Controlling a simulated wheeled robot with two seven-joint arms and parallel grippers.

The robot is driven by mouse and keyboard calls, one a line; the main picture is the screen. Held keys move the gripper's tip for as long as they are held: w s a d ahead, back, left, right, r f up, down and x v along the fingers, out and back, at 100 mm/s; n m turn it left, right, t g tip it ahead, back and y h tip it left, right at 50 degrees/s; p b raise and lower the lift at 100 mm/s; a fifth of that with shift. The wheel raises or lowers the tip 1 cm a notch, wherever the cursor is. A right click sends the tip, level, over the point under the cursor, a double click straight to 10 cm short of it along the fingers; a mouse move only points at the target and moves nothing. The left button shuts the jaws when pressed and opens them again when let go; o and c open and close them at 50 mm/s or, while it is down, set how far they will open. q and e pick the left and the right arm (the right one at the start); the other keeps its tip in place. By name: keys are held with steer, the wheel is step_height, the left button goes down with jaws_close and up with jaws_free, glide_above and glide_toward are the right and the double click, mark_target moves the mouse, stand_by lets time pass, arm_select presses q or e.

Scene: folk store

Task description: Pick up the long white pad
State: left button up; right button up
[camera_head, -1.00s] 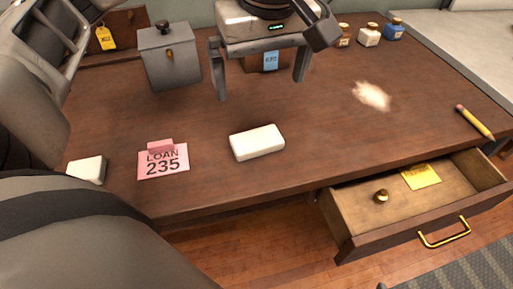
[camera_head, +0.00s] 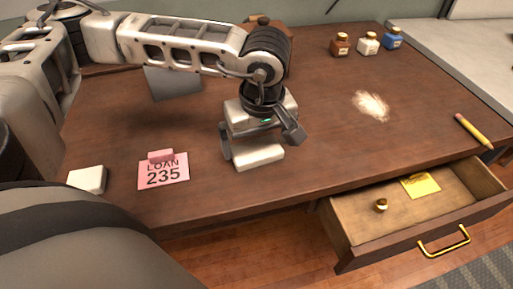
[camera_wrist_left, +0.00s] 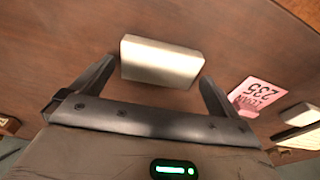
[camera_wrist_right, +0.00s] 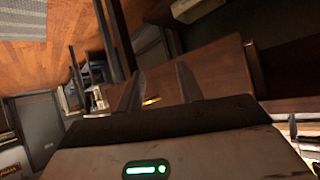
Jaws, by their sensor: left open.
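The long white pad (camera_head: 258,159) lies flat on the brown desk, right of the pink loan card. My left gripper (camera_head: 254,150) is open just above it, a finger toward each end. In the left wrist view the pad (camera_wrist_left: 160,62) shows whole, between and just beyond the two fingertips (camera_wrist_left: 158,80). I cannot tell whether either finger touches it. In the head view the gripper hides part of its top. My right gripper (camera_wrist_right: 160,85) shows only in its own wrist view, away from the pad, with its fingers apart and nothing between them.
A shorter white block (camera_head: 88,179) and a pink card reading LOAN 235 (camera_head: 163,172) lie to the left. A grey box (camera_head: 172,84) stands behind my arm. Small bottles (camera_head: 368,43), pale powder (camera_head: 371,105) and a pencil (camera_head: 473,131) are right. An open drawer (camera_head: 345,236) juts from the front.

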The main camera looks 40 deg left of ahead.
arm_select(q)
steer(key=shift+a+f, duration=0.1)
steer(key=shift+f, duration=0.75)
steer(key=c, duration=0.7)
steer(key=shift+r, duration=0.15)
steer(key=shift+w+r, duration=0.1)
steer(key=shift+r, duration=0.2)
step_height(320, 180, up, 2)
steer(key=shift+r, duration=0.1)
steer(key=s+d+r, duration=0.3)
steer(key=s+d+r+b, duration=0.1)
steer(key=s+d+r, duration=0.2)
steer(key=d, duration=0.1)
steer(key=s+d+r, duration=0.3)
steer(key=d+r, duration=0.1)
steer(key=shift+b, duration=0.3)
